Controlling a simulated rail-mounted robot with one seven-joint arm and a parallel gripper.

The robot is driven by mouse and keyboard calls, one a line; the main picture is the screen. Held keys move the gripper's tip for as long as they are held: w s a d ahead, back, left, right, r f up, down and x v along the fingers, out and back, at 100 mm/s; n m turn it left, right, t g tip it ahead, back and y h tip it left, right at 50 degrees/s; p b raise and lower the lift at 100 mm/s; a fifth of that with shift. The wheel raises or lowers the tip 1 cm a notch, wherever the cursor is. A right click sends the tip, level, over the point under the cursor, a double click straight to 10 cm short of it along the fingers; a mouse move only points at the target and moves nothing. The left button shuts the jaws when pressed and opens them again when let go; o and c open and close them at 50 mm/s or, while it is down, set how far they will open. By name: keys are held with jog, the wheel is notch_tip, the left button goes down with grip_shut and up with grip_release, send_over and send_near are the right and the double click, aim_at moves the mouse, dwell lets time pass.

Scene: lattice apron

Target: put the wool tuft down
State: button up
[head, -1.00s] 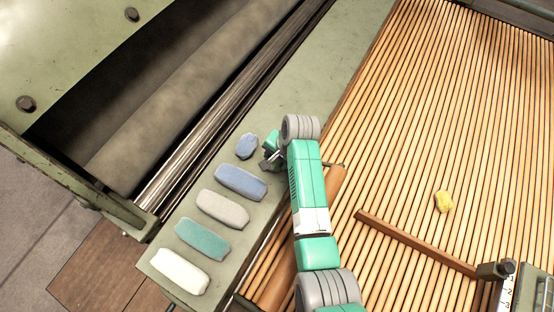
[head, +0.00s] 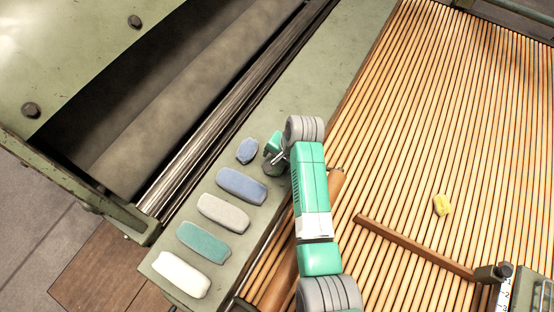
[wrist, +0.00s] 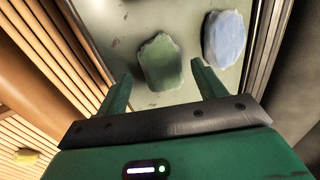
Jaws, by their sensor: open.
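The wool tuft (wrist: 160,62) is dark green and lies on the pale green metal apron (head: 305,75). In the wrist view it sits between and just beyond the tips of my gripper (wrist: 161,73). The jaws are spread, with a gap on both sides of the tuft. In the head view my gripper (head: 277,158) is low over the apron, and the tuft is partly hidden beside it. A small blue tuft (head: 247,150) lies apart from it, to its left; a blue tuft also shows in the wrist view (wrist: 224,38).
Blue (head: 242,185), grey (head: 223,212), teal (head: 203,242) and white (head: 181,274) pads line the apron. The roller (head: 205,125) runs along its left. The slatted lattice (head: 430,120) is at right, with a yellow tuft (head: 442,205) and a wooden bar (head: 415,247).

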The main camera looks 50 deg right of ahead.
jog(key=p+v, duration=0.3)
jog(key=v, duration=0.6)
jog(key=shift+r, duration=0.2)
jog(key=w+a+r+n+t+h, duration=0.2)
jog(key=w+a+r+t, duration=0.15)
jog(key=r, duration=0.65)
jog(key=w+a+r+n+t+h, duration=0.1)
jog(key=w+a+r+n+t, duration=0.3)
jog(key=r, duration=0.6)
jog(key=w+a+r+n+t+h, duration=0.1)
jog(key=w+a+r+t+h, duration=0.25)
jog(key=r, duration=0.55)
jog(key=s+a+r+n+t+y, duration=0.25)
jog(key=a+r+n+t, duration=0.2)
jog(key=a+r, duration=0.85)
jog(key=s+a+r+n+t+y, duration=0.1)
jog(key=s+a+r+n+t, duration=0.1)
jog(key=r, duration=0.5)
jog(key=s+a+r+n+t+y, duration=0.2)
jog(key=s+a+r+t, duration=0.2)
jog(key=s+r, duration=0.4)
jog(key=shift+s+a+r, duration=0.25)
jog(key=shift+s+a, duration=0.55)
jog(key=shift+a, duration=0.1)
